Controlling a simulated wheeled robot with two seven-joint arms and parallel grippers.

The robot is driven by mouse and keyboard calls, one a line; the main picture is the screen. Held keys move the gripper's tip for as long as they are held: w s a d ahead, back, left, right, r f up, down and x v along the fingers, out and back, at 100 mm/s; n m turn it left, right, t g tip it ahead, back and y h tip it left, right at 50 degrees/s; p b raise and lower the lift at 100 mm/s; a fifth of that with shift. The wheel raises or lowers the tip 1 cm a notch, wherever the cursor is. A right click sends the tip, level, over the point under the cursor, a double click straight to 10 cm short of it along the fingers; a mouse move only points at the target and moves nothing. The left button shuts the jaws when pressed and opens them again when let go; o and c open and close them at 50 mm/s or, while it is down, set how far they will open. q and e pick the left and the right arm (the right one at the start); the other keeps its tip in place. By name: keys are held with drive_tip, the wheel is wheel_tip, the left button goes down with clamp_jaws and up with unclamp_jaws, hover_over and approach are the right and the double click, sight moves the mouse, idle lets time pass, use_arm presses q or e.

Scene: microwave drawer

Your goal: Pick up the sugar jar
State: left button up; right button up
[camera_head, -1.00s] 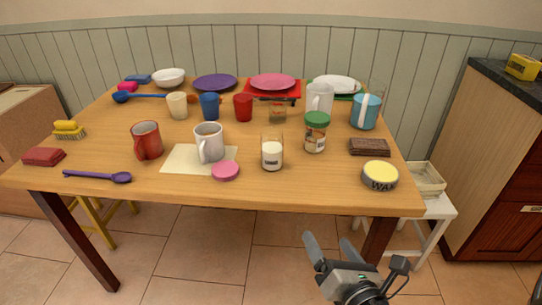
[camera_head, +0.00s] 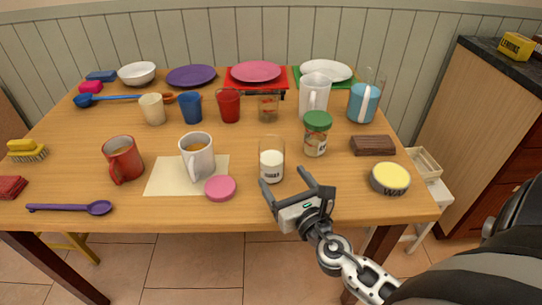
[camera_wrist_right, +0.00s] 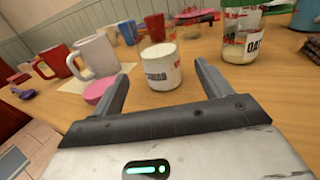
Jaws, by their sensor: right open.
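The sugar jar (camera_head: 271,166) is a clear glass jar with white contents and a small dark label. It stands upright and open-topped near the table's front edge; it also shows in the right wrist view (camera_wrist_right: 160,68). My right gripper (camera_head: 284,178) is open and empty, with its fingers over the front edge, pointing at the jar. In the right wrist view the jar stands beyond and between the two fingertips (camera_wrist_right: 161,74), apart from them. A pink round lid (camera_head: 220,188) lies to the jar's left. My left gripper is not in view.
A green-lidded oats jar (camera_head: 316,140) stands behind and right of the sugar jar. A white mug (camera_head: 197,155) stands on a cream mat (camera_head: 160,178) to the left. A wax tin (camera_head: 390,179) and a brown block (camera_head: 373,146) lie to the right.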

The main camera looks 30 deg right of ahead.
sight(277, 169)
drive_tip(key=shift+w+d+p, duration=0.15)
drive_tip(key=shift+w+d, duration=0.05)
drive_tip(key=shift+w, duration=0.95)
drive_tip(key=shift+w+d+p, duration=0.15)
drive_tip(key=shift+w, duration=1)
drive_tip(key=shift+w+d+p, duration=0.15)
drive_tip(key=shift+w+d, duration=0.05)
drive_tip(key=shift+w, duration=0.95)
drive_tip(key=c, duration=1.2)
